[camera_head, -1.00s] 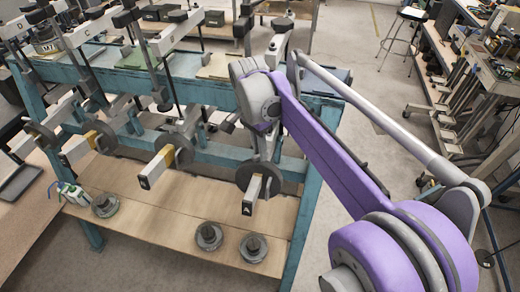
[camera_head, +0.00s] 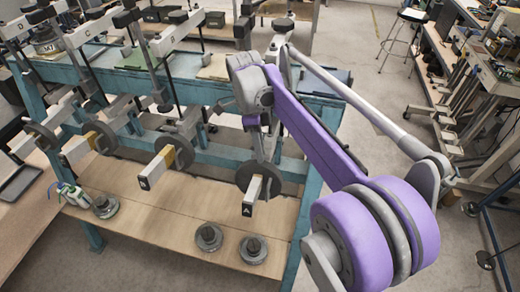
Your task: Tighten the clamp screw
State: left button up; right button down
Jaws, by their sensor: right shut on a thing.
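Lever frame A stands at the right end of the teal bench (camera_head: 205,92). Its bar (camera_head: 254,192) has a white end marked A and carries a dark round disc (camera_head: 262,178). My right gripper (camera_head: 264,142) is at this frame, below my purple and grey wrist. It is shut on what seems to be the clamp screw. The fingertips and most of the screw are hidden by the wrist and frame parts, so I cannot see how the screw sits. My left gripper is not in view.
Similar lever frames stand to the left, including one with a bar marked B (camera_head: 152,176). Round weights (camera_head: 253,249) lie on the wooden lower shelf (camera_head: 165,222). Small white and green items (camera_head: 68,192) stand at its left.

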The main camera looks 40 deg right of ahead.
jog(key=shift+m, duration=0.6)
jog(key=c, duration=0.8)
grip_release()
jog(key=shift+c, duration=0.2)
